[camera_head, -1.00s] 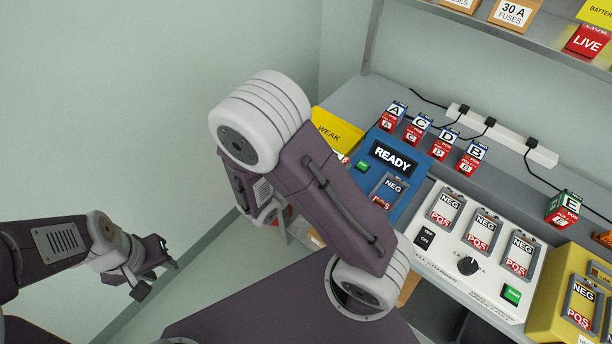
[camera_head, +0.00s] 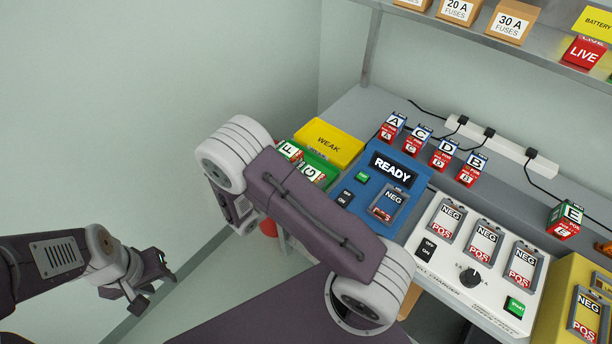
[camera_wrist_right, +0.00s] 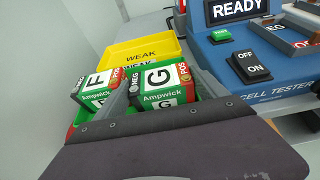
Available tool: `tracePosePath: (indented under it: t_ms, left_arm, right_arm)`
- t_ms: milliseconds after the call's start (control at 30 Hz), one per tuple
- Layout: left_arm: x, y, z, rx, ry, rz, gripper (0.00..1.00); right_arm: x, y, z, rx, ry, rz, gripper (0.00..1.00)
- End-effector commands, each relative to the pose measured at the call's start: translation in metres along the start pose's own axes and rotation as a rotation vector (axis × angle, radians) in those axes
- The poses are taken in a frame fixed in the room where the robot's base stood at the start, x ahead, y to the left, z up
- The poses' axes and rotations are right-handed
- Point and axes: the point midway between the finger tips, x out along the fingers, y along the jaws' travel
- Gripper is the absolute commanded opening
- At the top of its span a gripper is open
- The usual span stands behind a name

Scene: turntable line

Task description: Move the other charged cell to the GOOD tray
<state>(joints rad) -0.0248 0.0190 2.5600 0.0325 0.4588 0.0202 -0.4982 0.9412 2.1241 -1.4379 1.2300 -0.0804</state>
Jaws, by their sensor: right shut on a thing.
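Cell G (camera_wrist_right: 160,80), green with a white Ampwick label and a red POS end, is between the fingers of my right gripper (camera_wrist_right: 157,64). It is at the green tray (camera_head: 321,157), beside cell F (camera_wrist_right: 97,88); both also show in the head view, cell G (camera_head: 312,173) and cell F (camera_head: 289,150). I cannot tell whether G touches the tray floor. The tray's lettering is hidden. In the head view my right arm hides the right gripper. My left gripper (camera_head: 152,279) is open and empty, away from the bench at the lower left.
The yellow WEAK tray (camera_head: 328,142) adjoins behind. The blue tester (camera_head: 367,190) reads READY, its cradle empty. The white charger (camera_head: 455,262) has three empty cradles. Cells A (camera_head: 392,127), C, D and B stand behind; cell E (camera_head: 566,221) stands at right. A shelf hangs above.

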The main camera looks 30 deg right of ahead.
Motion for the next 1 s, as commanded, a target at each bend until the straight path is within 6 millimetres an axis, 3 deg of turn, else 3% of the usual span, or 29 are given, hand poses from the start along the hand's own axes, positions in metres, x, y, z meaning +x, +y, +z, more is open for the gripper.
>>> tracePosePath:
  t_ms: [167,200,233,633,767,1000]
  left_arm:
    - [0.003,0.000,0.000,0.000,0.000,0.000,0.36]
    - [0.003,0.000,0.000,0.000,0.000,0.000,0.36]
    - [0.003,0.000,0.000,0.000,0.000,0.000,0.36]
    - [-0.001,0.000,0.000,0.000,0.000,0.000,0.36]
    - [0.000,0.000,0.000,0.000,0.000,0.000,0.36]
    - [-0.001,0.000,0.000,0.000,0.000,0.000,0.36]
  right_arm:
    - [0.001,0.000,-0.003,0.000,-0.002,0.000,0.09]
    - [0.001,0.000,-0.004,0.000,0.000,0.000,0.84]
    - [0.001,0.000,-0.003,0.000,0.000,0.000,0.91]
    - [-0.003,0.000,0.002,0.000,0.000,0.001,0.91]
    - [-0.023,0.001,0.001,0.000,0.000,0.006,0.91]
    - [-0.075,0.001,0.000,0.001,0.002,0.007,0.91]
